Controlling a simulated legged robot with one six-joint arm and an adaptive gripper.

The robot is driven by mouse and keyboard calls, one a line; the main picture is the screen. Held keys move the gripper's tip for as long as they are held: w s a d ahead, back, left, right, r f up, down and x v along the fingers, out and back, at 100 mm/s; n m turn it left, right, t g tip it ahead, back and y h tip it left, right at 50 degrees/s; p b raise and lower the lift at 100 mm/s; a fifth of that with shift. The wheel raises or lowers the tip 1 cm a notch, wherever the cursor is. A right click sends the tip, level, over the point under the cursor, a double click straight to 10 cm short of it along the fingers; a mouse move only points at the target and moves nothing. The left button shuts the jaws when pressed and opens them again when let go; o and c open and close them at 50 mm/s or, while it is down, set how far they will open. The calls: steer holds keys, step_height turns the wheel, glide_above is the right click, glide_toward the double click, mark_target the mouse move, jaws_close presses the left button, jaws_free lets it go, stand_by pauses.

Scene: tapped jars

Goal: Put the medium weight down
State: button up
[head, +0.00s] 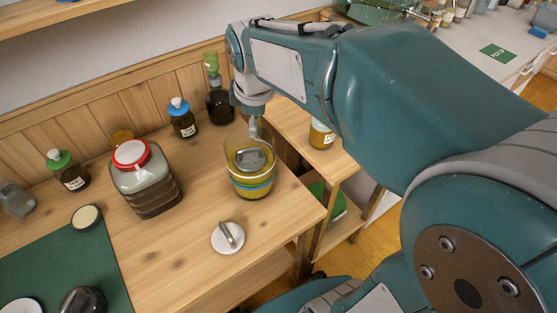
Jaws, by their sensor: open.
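A wide open glass jar (252,187) with yellowish contents and a blue band stands on the wooden table, below my arm's end. A grey block-like piece (256,158) sits inside it on or near the contents; it may be the medium weight. A round white disc with a bar handle (228,239) lies on the table in front of the jar; I cannot tell whether it is a weight or a lid. My gripper (253,132) points down at the jar's mouth, above the grey piece. It is open, small in view and partly blurred by the glass.
A red-lidded square jar (147,188) stands left of the glass jar. Blue-capped (183,120) and green-capped (67,172) bottles stand behind. A green mat (62,268) covers the left front. Bare wood lies around the disc, and the table edge is to the right.

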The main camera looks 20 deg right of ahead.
steer(key=s+m+t, duration=0.2)
steer(key=s+m, duration=1)
steer(key=s, duration=0.3)
steer(key=shift+s+f+t, duration=0.15)
steer(key=shift+t, duration=0.15)
steer(key=shift+a, duration=0.1)
